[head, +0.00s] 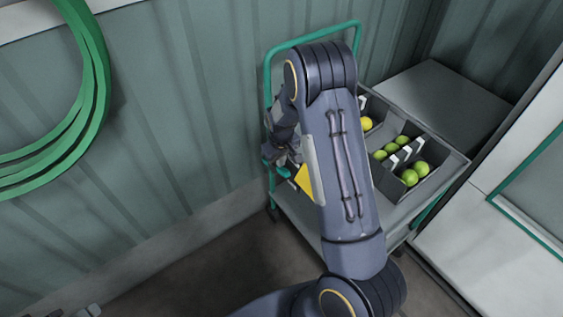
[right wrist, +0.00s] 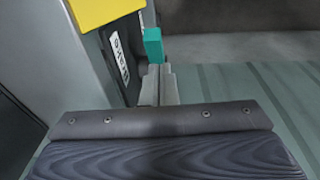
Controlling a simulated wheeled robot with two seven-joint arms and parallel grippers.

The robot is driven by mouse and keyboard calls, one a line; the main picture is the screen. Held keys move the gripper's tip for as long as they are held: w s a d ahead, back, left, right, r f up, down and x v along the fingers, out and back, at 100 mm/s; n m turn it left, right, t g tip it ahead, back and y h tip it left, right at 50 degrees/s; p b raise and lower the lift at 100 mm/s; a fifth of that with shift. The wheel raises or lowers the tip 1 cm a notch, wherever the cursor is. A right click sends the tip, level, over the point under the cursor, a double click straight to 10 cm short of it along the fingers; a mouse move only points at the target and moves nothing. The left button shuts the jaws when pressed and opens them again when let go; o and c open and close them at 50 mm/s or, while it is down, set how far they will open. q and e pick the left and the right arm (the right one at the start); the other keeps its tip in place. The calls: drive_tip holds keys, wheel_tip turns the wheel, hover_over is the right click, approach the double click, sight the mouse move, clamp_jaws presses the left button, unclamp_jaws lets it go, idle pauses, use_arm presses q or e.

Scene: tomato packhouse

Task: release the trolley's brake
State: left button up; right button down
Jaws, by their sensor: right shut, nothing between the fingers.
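The trolley (head: 298,214) stands by the ribbed wall, with a green tube handle (head: 290,42). My right arm crosses in front of it and hides much of its left side. My right gripper (head: 288,158) is at the trolley's left end, shut and empty. In the right wrist view its closed fingers (right wrist: 160,84) point at a teal brake lever (right wrist: 153,44), which shows just beyond the tips. I cannot tell whether they touch. A dark plate with a white label (right wrist: 119,57) is beside the lever, under a yellow part (right wrist: 104,9). My left gripper is not in view.
A grey divided crate (head: 440,172) with green and yellow tomatoes (head: 409,177) is on the trolley. A green hose (head: 95,100) hangs on the wall at left. A white cabinet (head: 510,240) stands close at right. The floor at lower left is mostly clear.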

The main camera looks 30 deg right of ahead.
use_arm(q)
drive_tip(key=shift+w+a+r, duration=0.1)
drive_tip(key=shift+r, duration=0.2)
use_arm(e)
wheel_tip(320, 180, up, 11)
drive_tip(key=s, duration=0.1)
drive_tip(key=shift+s+a+f, duration=0.15)
drive_tip(key=shift+s+a, duration=0.2)
drive_tip(key=shift+a, duration=0.05)
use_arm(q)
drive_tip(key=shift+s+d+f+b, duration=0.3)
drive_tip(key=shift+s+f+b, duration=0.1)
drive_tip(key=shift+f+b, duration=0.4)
use_arm(e)
drive_tip(key=shift+w+a+r, duration=0.1)
drive_tip(key=shift+w+r, duration=0.05)
drive_tip(key=shift+w, duration=0.4)
drive_tip(key=shift+w+a+r, duration=0.1)
drive_tip(key=shift+w+r, duration=0.05)
drive_tip(key=shift+w, duration=0.35)
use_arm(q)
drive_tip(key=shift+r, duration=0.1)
